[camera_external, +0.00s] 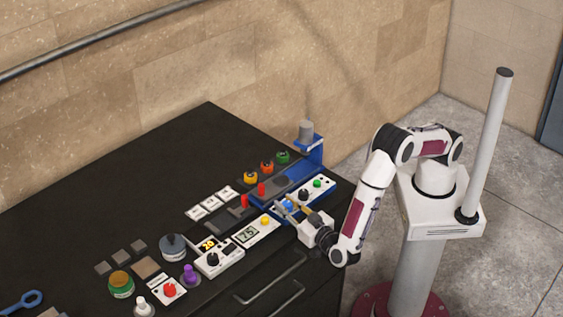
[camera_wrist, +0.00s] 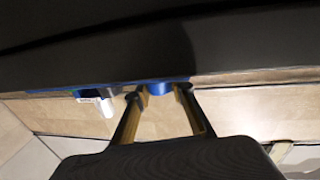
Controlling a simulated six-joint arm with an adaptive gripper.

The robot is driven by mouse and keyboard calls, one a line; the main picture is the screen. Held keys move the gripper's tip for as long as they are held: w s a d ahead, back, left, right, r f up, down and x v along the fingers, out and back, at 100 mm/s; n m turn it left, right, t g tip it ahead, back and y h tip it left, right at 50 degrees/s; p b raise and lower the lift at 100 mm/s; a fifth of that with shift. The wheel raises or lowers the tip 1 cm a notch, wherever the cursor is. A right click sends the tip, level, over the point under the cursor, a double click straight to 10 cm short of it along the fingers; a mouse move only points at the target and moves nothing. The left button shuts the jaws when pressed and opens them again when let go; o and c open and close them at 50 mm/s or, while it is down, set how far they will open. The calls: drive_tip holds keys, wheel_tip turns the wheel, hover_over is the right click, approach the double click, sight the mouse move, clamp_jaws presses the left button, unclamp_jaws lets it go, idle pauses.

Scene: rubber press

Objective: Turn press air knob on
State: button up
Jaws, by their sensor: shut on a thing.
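The press (camera_external: 318,152) is blue with a grey cylinder on top and stands near the table's right corner. In the wrist view the blue knob (camera_wrist: 160,88) sits between the two brass-coloured fingertips (camera_wrist: 161,92). The gripper is shut on it. The fingers hide part of the knob, and its turn angle is not readable.
Red pegs (camera_external: 261,189) and coloured jars (camera_external: 267,167) stand behind. Drawer handles (camera_external: 270,280) project from the front. The table's far left is clear.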

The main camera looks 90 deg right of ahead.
sight(288, 208)
drive_tip(key=shift+m+g+h, duration=0.75)
drive_tip(key=shift+m+g, duration=0.45)
drive_tip(key=shift+g, duration=0.4)
drive_tip(key=shift+m+g+h, duration=0.75)
drive_tip(key=shift+m+g, duration=0.45)
drive_tip(key=shift+g, duration=0.4)
drive_tip(key=shift+m+g, duration=0.3)
drive_tip(key=shift+g, duration=0.3)
drive_tip(key=o, duration=1.1)
drive_tip(key=shift+o, duration=0.2)
drive_tip(key=shift+a, duration=0.15)
drive_tip(key=shift+s+a, duration=0.15)
drive_tip(key=shift+a, duration=0.55)
drive_tip(key=shift+s+a, duration=0.15)
drive_tip(key=shift+a, duration=0.5)
drive_tip(key=shift+d+r, duration=0.1)
drive_tip(key=shift+r, duration=3.35)
